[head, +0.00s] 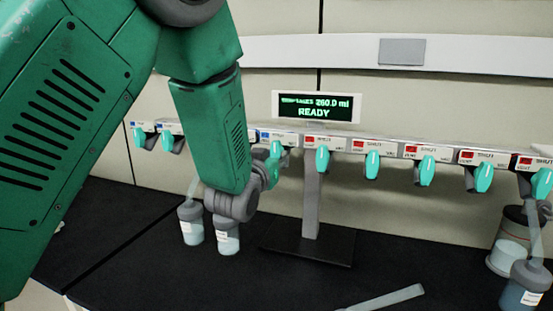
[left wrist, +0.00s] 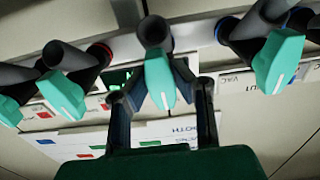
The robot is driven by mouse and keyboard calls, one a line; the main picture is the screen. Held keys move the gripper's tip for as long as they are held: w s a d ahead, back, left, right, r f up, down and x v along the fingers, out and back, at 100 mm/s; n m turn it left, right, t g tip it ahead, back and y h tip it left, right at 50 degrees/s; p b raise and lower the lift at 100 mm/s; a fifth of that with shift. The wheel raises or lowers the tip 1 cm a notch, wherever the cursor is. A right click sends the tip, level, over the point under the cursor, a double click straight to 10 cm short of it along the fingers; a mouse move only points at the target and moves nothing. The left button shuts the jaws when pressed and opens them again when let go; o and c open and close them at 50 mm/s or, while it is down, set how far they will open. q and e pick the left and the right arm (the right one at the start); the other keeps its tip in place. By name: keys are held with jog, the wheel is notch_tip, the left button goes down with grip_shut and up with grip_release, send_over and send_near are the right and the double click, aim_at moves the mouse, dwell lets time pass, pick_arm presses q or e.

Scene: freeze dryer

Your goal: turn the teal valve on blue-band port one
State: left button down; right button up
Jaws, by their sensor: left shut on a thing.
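Several teal valves hang along the port manifold. The gripped teal valve (left wrist: 160,82) is between the fingers of my left gripper (left wrist: 160,92) in the left wrist view. In the head view my left gripper (head: 268,170) is at a teal valve (head: 277,150) beneath a blue-marked label (head: 275,135), left of the stand's post. My arm and gripper partly hide this valve and the ports beside it. The port number cannot be read. My right gripper is not in view.
Neighbouring teal valves (head: 322,158) hang close by on the right, under red-marked labels. A display (head: 317,107) reads READY above the manifold. More vessels (head: 525,285) are at the right, and a pale strip (head: 385,298) lies on the black bench.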

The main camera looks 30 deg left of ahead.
pick_arm(q)
jog(key=shift+s+f, duration=0.1)
jog(key=shift+f, duration=0.3)
jog(key=c, duration=1.6)
grip_release()
jog(key=shift+c, duration=0.2)
jog(key=shift+o, duration=1)
jog(key=shift+r, duration=0.15)
jog(key=v, duration=0.7)
jog(key=shift+s, duration=0.15)
